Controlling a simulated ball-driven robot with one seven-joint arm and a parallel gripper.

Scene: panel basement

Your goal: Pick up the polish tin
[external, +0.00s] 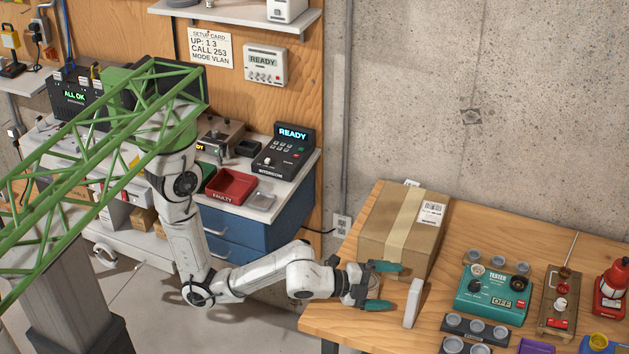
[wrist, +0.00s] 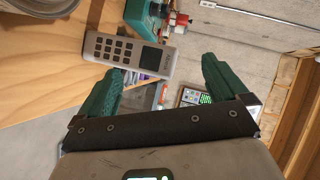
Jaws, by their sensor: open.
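I cannot identify the polish tin for certain in either view. A small round yellow-and-blue item (external: 598,342) is cut off at the bottom right of the external view; I cannot tell if it is a tin. A round grey rim (wrist: 38,8) is cut off at the top left of the wrist view, its contents hidden. My gripper (external: 388,286) is open and empty at the table's left end, in front of the cardboard box. Its green fingers (wrist: 162,70) also frame the wrist view, with a grey keypad device (wrist: 128,54) beyond them.
The wooden table (external: 345,322) holds a cardboard box (external: 402,228), a thin pale upright object (external: 413,303) close to my fingers, a teal tester (external: 492,293), trays of round cups and a red device (external: 612,285). A workbench with a red bin (external: 230,186) stands behind my arm.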

